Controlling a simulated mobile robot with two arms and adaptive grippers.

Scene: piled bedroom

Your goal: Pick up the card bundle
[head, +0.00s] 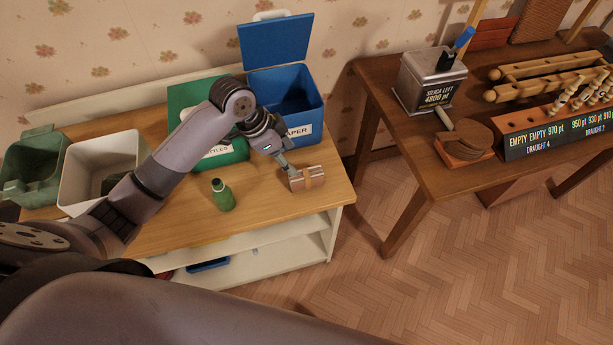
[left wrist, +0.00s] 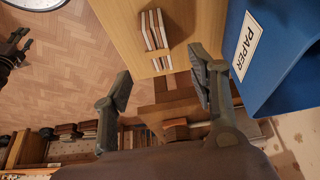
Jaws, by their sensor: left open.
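The card bundle (head: 308,179) is a small brown block with a tan band around it. It lies on the wooden top of the low shelf unit, near its right end. In the left wrist view the bundle (left wrist: 153,30) shows pale card edges and the band, beyond the fingertips. My left gripper (head: 287,165) is at the bundle's left back edge in the head view, pointing down at it. In the left wrist view the left gripper (left wrist: 160,84) has its fingers wide apart with nothing between them. I cannot tell whether a finger touches the bundle.
A blue PAPER bin (head: 310,100) with its lid up stands close behind the bundle. A green bin (head: 230,155) and a green bottle (head: 222,195) are to the left. A white bin (head: 80,172) stands farther left. A wooden table (head: 390,75) with several items is at right.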

